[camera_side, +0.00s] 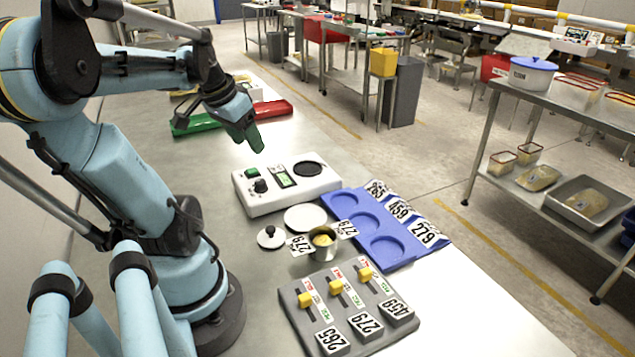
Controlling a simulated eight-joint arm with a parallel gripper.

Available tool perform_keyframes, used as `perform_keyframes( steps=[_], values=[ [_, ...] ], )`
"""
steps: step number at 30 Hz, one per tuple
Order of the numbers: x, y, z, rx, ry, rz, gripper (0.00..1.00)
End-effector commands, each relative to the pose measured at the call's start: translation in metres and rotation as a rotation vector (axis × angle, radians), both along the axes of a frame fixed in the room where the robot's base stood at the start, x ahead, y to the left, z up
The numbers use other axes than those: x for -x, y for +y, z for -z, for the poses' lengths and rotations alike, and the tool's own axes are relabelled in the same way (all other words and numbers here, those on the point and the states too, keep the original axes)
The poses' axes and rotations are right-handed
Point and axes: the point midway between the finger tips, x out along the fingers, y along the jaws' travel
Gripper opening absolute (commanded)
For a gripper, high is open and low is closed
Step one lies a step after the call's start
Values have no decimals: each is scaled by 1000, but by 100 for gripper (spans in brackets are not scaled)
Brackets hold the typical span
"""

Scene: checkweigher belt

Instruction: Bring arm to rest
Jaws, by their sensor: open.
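My light blue arm stands at the left of the metal table. My gripper (246,133) has green fingers and hangs in the air above the table, beyond the white scale unit and in front of the green and red trays. It holds nothing that I can see. The gap between its fingers is hard to make out from this angle. The white scale unit (262,203) has a green button, a black knob, a small green display and a dark round pad.
A blue tray (352,262) with round recesses and number tags lies right of a small metal pot (322,252). A white disc (305,217) and a knobbed lid (270,237) lie nearby. A grey slider panel (318,325) is in front. Green (190,127) and red (272,108) trays lie behind.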

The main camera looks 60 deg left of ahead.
Motion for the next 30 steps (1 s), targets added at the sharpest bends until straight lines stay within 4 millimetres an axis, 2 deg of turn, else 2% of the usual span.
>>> perform_keyframes(
  steps=[13,17,20,23,30],
  values=[
    [0,0,-5,0,0,0,57],
    [-7,-6,-4,-3,-1,13,57],
    [-22,-20,-2,-14,-4,43,57],
    [-44,-44,1,-28,-13,85,57],
    [-87,-114,10,-62,-67,196,57]
  ],
)
